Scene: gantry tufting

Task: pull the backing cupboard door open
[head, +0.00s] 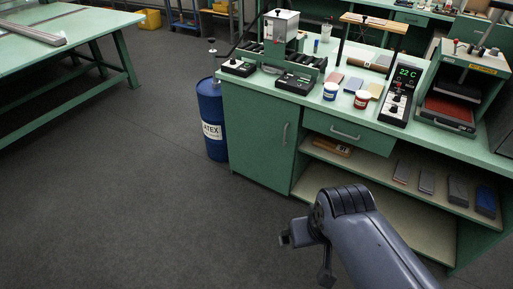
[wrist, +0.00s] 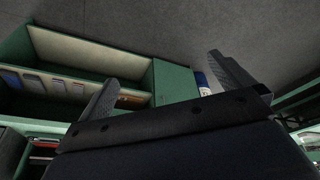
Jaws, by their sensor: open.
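The green cupboard door (head: 255,133) is at the left end of the bench front in the head view and looks shut, flush with the front. Its upright bar handle (head: 285,134) is near the door's right edge. In the wrist view the green door (wrist: 173,81) shows small, beyond and between the fingers; its handle is too small to make out. My gripper (wrist: 163,70) is open and empty, its two dark fingers spread wide. In the head view my arm's end is in front of the bench, low and to the right of the door, apart from the handle.
A blue latex drum (head: 212,130) stands just left of the cupboard. A drawer (head: 348,133) and open shelves (head: 385,180) with several blocks are to the right. A green table (head: 75,35) is at the far left. The dark floor before the door is clear.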

